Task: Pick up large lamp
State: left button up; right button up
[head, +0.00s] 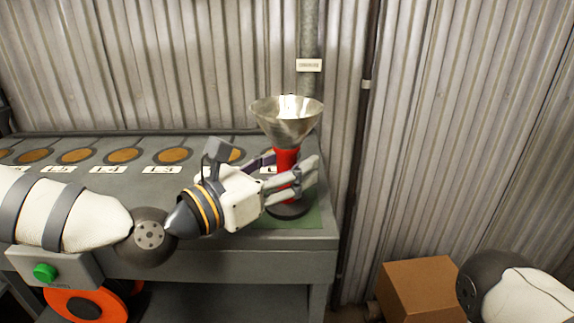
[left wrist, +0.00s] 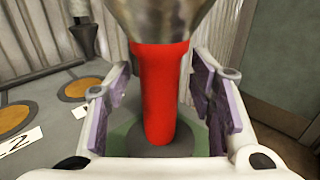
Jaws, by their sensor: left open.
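The large lamp (head: 286,122) has a wide metal cone on top, a red stem and a dark round base. It stands upright on a green patch (head: 312,215) at the right end of the grey bench. My left gripper (head: 288,182) is open, with its fingers on either side of the red stem. In the left wrist view the red stem (left wrist: 160,95) stands between the two fingers, with gaps on both sides. The cone's top is cut off there. My right gripper is out of view.
The grey bench (head: 285,262) has a row of round brown-filled spots with number labels (head: 108,170) along its back. A corrugated wall (head: 470,130) and a vertical pipe (head: 309,30) stand close behind. A cardboard box (head: 420,290) is on the lower right.

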pick_arm(q)
grip_shut()
jog(key=shift+r, duration=0.1)
jog(key=shift+r, duration=0.15)
